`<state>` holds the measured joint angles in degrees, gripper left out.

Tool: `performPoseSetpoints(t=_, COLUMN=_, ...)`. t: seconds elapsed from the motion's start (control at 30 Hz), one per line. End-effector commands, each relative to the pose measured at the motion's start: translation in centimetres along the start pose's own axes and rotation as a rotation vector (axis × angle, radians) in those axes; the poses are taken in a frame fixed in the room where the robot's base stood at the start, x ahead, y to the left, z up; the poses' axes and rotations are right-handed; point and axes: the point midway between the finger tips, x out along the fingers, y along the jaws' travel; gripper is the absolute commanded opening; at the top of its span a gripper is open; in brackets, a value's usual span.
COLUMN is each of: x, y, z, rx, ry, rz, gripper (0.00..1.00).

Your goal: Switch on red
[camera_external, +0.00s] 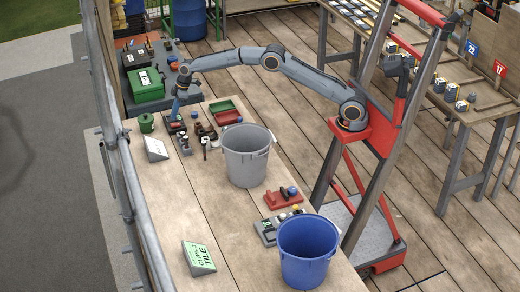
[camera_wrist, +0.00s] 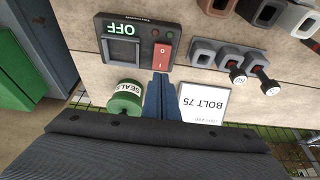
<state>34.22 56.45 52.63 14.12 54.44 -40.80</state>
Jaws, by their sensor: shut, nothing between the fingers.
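A dark switch box (camera_wrist: 109,33) lies at the top of the wrist view. Its label reads OFF, upside down in this view. A red rocker switch (camera_wrist: 166,52) marked 0 and I is on its right part, with small dark red and green lamps above. My gripper (camera_wrist: 160,78) is shut and empty, its fingertips at the lower end of the red rocker. I cannot tell whether they touch it. In the external view my gripper (camera_external: 175,112) points down at the far left of the bench, over the switch box (camera_external: 176,127), which it partly hides.
A green SEALS can (camera_wrist: 126,106) and a BOLT 75 sign (camera_wrist: 203,103) flank the fingers. Levers (camera_wrist: 238,76) stand to the right. On the bench (camera_external: 190,205) are a grey bucket (camera_external: 246,160), a blue bucket (camera_external: 308,255) and a CLAY TILE sign (camera_external: 198,257). The left front is clear.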

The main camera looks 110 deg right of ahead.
Motion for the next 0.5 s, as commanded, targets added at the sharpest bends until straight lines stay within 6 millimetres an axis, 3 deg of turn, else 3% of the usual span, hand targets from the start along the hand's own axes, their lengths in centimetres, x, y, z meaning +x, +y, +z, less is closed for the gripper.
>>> performPoseSetpoints(t=0.2, x=2.4, y=0.0, z=0.5, rx=0.0, ry=-0.001, rz=0.0, gripper=0.0)
performPoseSetpoints(t=0.5, x=3.1, y=0.0, z=0.6, rx=0.0, ry=0.001, rz=0.001, gripper=0.0)
